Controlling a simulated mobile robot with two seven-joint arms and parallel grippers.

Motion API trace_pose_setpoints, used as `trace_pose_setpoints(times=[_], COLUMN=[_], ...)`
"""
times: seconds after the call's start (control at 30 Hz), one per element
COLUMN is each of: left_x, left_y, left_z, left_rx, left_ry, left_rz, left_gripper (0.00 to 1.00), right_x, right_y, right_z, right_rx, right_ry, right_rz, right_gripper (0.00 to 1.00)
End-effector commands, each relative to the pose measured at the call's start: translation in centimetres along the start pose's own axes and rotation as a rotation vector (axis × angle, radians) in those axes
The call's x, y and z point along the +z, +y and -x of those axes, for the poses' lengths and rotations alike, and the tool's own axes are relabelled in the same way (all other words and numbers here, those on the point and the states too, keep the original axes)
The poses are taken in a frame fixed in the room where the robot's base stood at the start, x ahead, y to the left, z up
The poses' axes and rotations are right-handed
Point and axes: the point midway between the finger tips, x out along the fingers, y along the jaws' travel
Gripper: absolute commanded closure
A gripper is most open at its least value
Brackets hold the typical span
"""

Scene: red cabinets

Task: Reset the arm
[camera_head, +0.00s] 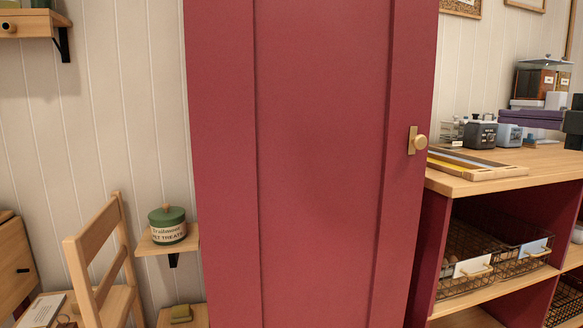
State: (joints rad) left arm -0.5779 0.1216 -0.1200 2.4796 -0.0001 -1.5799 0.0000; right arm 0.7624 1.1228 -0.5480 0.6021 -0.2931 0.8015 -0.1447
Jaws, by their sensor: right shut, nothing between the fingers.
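My right gripper (573,122) shows only in part, as a dark shape at the right edge of the head view. It is above the wooden counter, shut and empty, and the rest of the arm is out of frame. My left gripper is not in view. A tall red cabinet door (320,170) fills the middle of the view and looks closed. Its brass knob (420,142) is on the right side, left of my right gripper and apart from it.
A wooden counter (480,184) holds a tray, small containers and a purple box (530,118). Wire baskets (470,262) sit on the shelf below. At left are a wooden chair (95,245) and a small shelf with a green treat jar (167,226).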

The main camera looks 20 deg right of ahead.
Motion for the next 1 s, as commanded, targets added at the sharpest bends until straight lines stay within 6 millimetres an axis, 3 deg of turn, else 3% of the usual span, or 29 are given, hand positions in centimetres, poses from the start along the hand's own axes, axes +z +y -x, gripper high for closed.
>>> trace_pose_setpoints(times=[0.13, 0.2, 0.27, 0.37, 0.47, 0.6, 0.8, 1.0], left_x=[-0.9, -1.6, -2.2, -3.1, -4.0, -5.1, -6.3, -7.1], left_y=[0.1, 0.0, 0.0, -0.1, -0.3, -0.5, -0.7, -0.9], left_z=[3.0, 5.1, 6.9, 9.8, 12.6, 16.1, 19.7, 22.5], left_rx=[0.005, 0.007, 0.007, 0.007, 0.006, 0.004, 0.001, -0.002], left_ry=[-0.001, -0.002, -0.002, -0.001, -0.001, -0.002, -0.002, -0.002], left_rz=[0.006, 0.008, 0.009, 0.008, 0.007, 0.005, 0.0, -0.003], left_gripper=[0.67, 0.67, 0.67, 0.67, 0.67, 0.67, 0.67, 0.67], right_x=[-4.7, -8.6, -12.5, -18.8, -24.4, -30.7, -35.9, -38.9], right_y=[-1.6, -3.4, -5.2, -7.8, -9.5, -9.8, -7.3, -3.2], right_z=[-3.6, -5.3, -5.9, -5.0, -1.8, 5.4, 15.9, 24.6], right_rx=[-0.037, -0.074, -0.117, -0.208, -0.325, -0.522, -0.774, -0.969], right_ry=[0.002, -0.02, -0.056, -0.147, -0.27, -0.477, -0.746, -0.964], right_rz=[-0.098, -0.193, -0.298, -0.488, -0.681, -0.93, -1.164, -1.295], right_gripper=[1.0, 1.0, 1.0, 1.0, 1.0, 1.0, 1.0, 1.0])
